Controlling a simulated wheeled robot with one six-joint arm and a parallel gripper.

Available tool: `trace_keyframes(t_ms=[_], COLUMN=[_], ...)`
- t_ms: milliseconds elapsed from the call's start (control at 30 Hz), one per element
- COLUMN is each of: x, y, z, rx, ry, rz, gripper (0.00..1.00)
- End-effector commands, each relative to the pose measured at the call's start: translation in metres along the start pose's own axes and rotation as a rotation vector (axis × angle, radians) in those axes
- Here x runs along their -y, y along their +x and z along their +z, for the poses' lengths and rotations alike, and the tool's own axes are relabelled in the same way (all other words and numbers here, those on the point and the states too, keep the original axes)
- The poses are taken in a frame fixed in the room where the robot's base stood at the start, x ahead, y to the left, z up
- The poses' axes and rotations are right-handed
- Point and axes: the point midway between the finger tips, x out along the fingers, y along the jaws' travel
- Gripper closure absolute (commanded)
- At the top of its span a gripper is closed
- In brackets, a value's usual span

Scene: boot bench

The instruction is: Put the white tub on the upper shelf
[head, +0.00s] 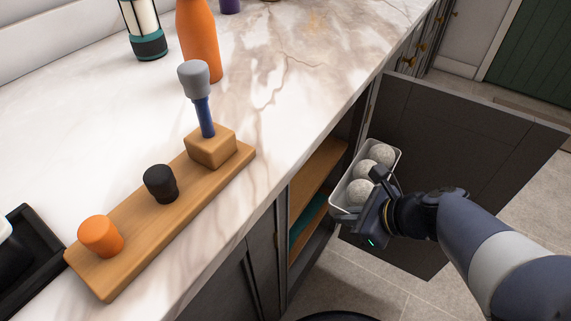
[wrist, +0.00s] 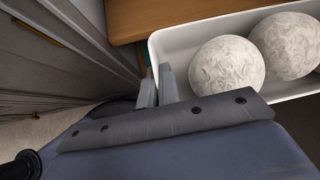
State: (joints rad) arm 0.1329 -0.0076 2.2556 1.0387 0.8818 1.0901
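The white tub (head: 341,198) is an open rectangular container with several pale round balls in it. It is in the air at the front of the open cabinet, beside the door. My gripper (head: 378,182) is at its rim, on the near side. In the wrist view my gripper's fingers (wrist: 158,88) close on the wall at one end of the tub (wrist: 180,50); the fingertips are partly hidden. The upper shelf (head: 314,168) is a wooden board inside the cabinet, just left of the tub. Its depth is mostly hidden by the countertop.
The dark cabinet door (head: 450,150) stands open right of the tub. A teal item (head: 300,228) lies lower in the cabinet. The marble countertop (head: 290,90) overhangs the opening; a wooden peg board (head: 130,245) and an orange bottle (head: 199,40) stand on it.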

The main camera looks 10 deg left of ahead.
Motion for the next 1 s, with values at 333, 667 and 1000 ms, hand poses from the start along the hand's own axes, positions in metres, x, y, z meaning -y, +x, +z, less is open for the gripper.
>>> trace_keyframes(t_ms=[333, 667, 1000], x=[0.005, 0.013, 0.015], y=[0.043, 0.091, 0.112], z=[0.041, 0.088, 0.094], rx=[0.002, 0.001, 0.000], ry=[-0.006, -0.005, 0.001], rz=[0.002, 0.002, -0.002], gripper=[1.00, 1.00, 1.00])
